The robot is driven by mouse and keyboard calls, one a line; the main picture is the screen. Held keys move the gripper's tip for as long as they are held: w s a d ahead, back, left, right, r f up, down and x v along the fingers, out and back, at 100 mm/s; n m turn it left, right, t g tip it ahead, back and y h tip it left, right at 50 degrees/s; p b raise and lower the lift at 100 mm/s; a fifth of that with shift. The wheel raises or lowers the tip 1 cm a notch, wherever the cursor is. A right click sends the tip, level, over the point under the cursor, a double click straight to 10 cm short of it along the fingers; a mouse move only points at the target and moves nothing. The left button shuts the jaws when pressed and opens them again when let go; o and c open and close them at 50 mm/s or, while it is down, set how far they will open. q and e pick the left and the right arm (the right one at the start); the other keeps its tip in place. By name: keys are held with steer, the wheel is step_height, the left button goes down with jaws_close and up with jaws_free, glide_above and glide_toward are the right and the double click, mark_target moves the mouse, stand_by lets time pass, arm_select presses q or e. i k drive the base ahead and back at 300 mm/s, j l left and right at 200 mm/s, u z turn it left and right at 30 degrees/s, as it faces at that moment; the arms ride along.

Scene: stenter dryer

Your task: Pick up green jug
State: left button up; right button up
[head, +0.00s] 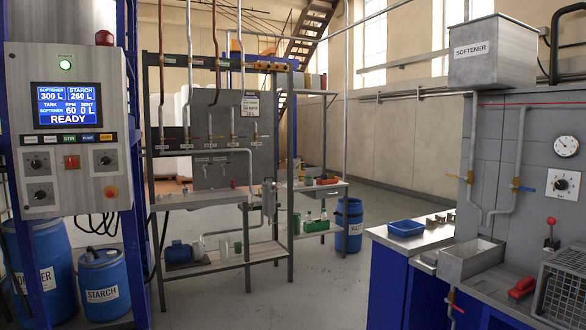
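No green jug can be made out for certain. A small green item (323,214) stands on the lower shelf of the back bench, too small to identify. Another small green part (238,247) shows beside the blue pump (179,252) on the lower shelf of the pipe frame. Neither of my grippers is in view.
A control panel (68,185) and blue drums (104,290) stand at the left. At the right is a counter with a blue tray (406,228), a metal trough (470,262) and a wire cage (562,290). A blue barrel (349,228) stands behind. The middle floor is clear.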

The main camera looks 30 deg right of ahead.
mark_target(297, 216)
steer(key=i+l+z, duration=0.25)
steer(key=i+z, duration=0.2)
steer(key=i, duration=0.2)
steer(key=i+l+z, duration=0.1)
steer(key=i+z, duration=0.3)
steer(key=i, duration=4.45)
